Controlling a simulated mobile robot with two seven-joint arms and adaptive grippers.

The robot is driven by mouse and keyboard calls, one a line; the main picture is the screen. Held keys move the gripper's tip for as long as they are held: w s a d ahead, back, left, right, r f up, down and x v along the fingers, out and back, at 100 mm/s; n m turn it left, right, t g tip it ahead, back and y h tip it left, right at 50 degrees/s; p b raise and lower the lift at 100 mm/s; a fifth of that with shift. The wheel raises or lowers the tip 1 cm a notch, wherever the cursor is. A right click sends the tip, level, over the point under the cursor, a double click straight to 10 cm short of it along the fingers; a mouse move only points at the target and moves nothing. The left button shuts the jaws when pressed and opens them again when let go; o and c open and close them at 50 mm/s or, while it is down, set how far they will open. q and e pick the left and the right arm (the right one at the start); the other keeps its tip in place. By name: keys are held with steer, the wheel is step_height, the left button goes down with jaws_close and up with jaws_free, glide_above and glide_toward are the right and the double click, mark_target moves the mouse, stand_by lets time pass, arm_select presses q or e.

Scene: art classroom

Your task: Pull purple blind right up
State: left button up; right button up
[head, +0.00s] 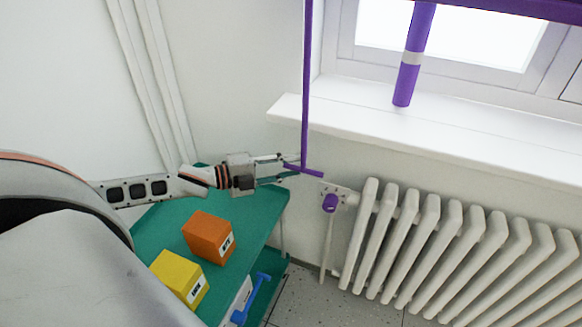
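The purple blind (510,8) shows only as its bottom edge, at the top right over the window. A thin purple rod (305,80) hangs at the left of the window and ends in a short purple crossbar (312,172). My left gripper (296,166) comes in from the left at the crossbar. Its two fingers are apart, one above and one below the crossbar's left end. I cannot tell if they touch it. A thicker purple cylinder with a white band (405,80) hangs in front of the window, above the sill. My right gripper is not in view.
A white sill (430,125) juts out above a white radiator (450,240) with a purple valve knob (330,203). A green shelf unit (255,210) below my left arm holds an orange box (208,236), a yellow box (180,276) and a blue object (252,297).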

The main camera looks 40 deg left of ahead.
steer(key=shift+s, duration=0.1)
arm_select(q)
jaws_close()
step_height(320, 180, up, 5)
steer(key=p, duration=0.3)
steer(key=shift+w+f, duration=0.1)
steer(key=shift+r+p, duration=0.3)
steer(key=shift+r, duration=0.05)
steer(key=shift+f, duration=0.35)
jaws_free()
steer(key=v, duration=1.2)
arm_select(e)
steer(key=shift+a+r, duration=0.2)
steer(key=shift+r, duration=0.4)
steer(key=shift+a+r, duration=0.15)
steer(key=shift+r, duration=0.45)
